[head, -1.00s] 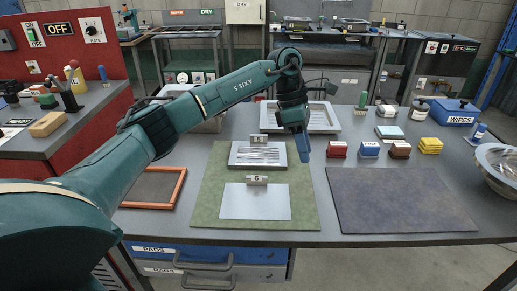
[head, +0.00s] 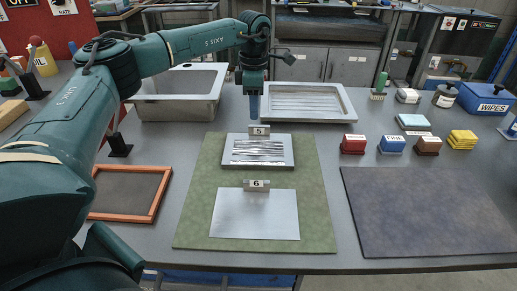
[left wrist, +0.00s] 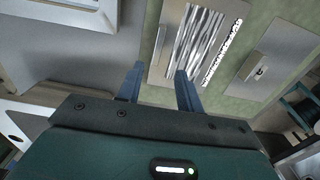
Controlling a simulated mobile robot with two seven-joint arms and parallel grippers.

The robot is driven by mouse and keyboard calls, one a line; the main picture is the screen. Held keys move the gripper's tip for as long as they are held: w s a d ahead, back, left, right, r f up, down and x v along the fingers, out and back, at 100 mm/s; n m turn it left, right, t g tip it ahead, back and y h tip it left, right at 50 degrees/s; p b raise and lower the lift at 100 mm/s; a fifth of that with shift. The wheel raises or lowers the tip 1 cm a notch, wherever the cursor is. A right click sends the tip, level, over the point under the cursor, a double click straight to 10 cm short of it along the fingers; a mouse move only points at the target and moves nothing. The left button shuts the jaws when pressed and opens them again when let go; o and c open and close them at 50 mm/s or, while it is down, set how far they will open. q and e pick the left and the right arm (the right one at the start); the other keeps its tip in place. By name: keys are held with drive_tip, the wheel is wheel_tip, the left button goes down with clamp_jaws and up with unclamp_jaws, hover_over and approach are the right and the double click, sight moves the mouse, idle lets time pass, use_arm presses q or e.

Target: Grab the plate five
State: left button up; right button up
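Plate five (head: 240,151) is a grey metal plate with a streaked, shiny middle, lying on the far part of the green mat (head: 203,190). An upright tag marked 5 (head: 259,130) stands at its far edge. My left gripper (head: 254,112) points down just above and behind that tag. In the left wrist view the gripper's blue fingers (left wrist: 161,85) are apart with nothing visible between them. There plate five (left wrist: 205,25) lies just beyond the fingertips. Plate six (head: 255,215) is plain, lies nearer on the mat and has its own tag. My right gripper is not in view.
A sink basin (head: 178,108) and a ribbed tray (head: 340,105) stand behind the mat. An orange-framed dark panel (head: 153,207) lies left, a dark blue mat (head: 425,210) right. Several small blocks, including a red one (head: 353,144), stand right of plate five.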

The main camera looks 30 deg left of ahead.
sight(256, 126)
use_arm(q)
drive_tip(key=f, duration=0.6)
drive_tip(key=shift+w+f, duration=0.35)
clamp_jaws()
